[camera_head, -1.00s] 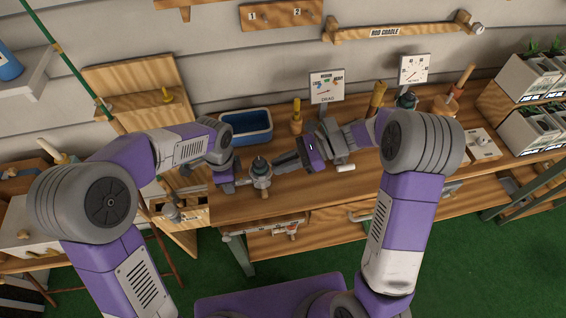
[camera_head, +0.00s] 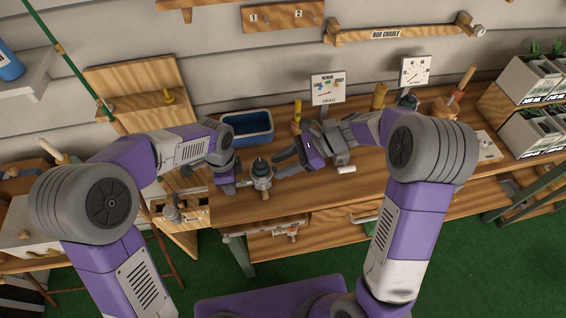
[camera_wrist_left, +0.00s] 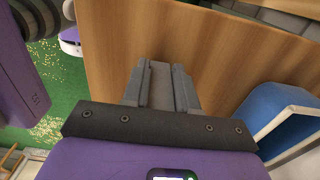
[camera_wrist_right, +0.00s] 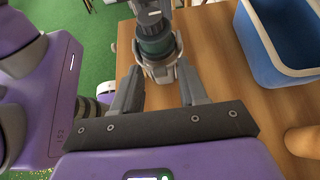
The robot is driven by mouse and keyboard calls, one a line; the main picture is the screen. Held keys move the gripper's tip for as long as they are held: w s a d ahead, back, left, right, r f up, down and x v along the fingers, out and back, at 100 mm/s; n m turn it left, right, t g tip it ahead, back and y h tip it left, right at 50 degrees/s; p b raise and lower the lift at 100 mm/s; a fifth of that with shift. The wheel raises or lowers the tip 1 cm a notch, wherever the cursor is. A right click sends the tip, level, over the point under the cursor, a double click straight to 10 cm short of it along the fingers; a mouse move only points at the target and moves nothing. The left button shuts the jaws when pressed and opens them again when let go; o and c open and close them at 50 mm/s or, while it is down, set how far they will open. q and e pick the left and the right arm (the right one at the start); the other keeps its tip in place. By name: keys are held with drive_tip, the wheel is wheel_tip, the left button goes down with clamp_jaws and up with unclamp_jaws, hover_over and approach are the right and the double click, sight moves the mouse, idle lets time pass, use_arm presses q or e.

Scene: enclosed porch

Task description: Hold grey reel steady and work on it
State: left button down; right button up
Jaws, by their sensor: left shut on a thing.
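The grey reel (camera_head: 261,171), with a dark green band and a dark cap, stands near the front edge of the wooden bench. My left gripper (camera_head: 240,184) reaches it from the left. In the left wrist view the fingers (camera_wrist_left: 160,82) are close together on a grey piece; the rest of the reel is hidden there. My right gripper (camera_head: 278,164) is on its right with fingers apart. In the right wrist view the reel (camera_wrist_right: 157,45) is ahead of the open, empty fingers (camera_wrist_right: 159,85).
A blue tray (camera_head: 247,138) is behind the reel. Planters (camera_head: 527,135) stand far right. The bench front between them is mostly clear.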

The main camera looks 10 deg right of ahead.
drive_tip(key=v, duration=1.2)
drive_tip(key=shift+y, duration=0.7)
drive_tip(key=x, duration=0.4)
drive_tip(key=f+x, duration=0.1)
drive_tip(key=x, duration=0.7)
drive_tip(key=shift+d+f, duration=0.35)
drive_tip(key=shift+d, duration=0.1)
